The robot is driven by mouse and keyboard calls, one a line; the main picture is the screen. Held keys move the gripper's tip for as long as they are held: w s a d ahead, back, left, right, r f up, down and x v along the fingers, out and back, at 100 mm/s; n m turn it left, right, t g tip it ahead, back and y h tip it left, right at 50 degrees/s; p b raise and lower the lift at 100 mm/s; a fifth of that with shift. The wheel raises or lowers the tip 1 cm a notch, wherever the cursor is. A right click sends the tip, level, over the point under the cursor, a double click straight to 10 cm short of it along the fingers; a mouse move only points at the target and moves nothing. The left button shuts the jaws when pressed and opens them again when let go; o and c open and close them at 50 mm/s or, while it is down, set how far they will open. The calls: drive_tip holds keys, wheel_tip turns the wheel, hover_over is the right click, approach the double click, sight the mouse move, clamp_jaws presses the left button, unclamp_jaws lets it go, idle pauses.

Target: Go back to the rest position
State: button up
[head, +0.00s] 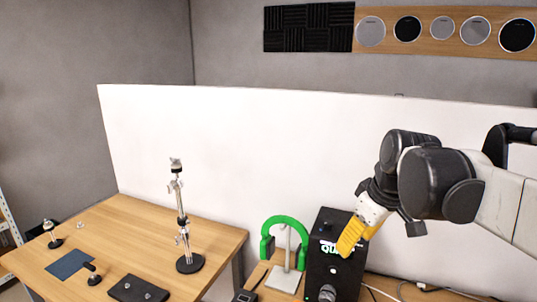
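My gripper (357,236) is at the right, at the end of my arm, with yellow fingers pointing down and to the left. In the picture it overlaps the upper right part of a black box (325,262) with white and green lettering. I cannot tell whether the fingers touch the box or are in front of it. No object shows between the fingers, but their gap is not clear from this angle.
A wooden table (125,230) at left holds a metal stand (181,215), a blue pad (70,263) and small black fittings. Green headphones (285,225) hang beside the box. A white partition (270,150) stands behind. Round pads (407,28) hang on the wall.

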drive_tip(key=s+f+m+t+h+b, duration=0.1)
drive_tip(key=s+f+m+t+b, duration=0.2)
drive_tip(key=s+f+m, duration=0.4)
drive_tip(key=s+f+b, duration=0.1)
drive_tip(key=s+f, duration=0.6)
drive_tip(key=s, duration=0.1)
drive_tip(key=shift+s, duration=0.2)
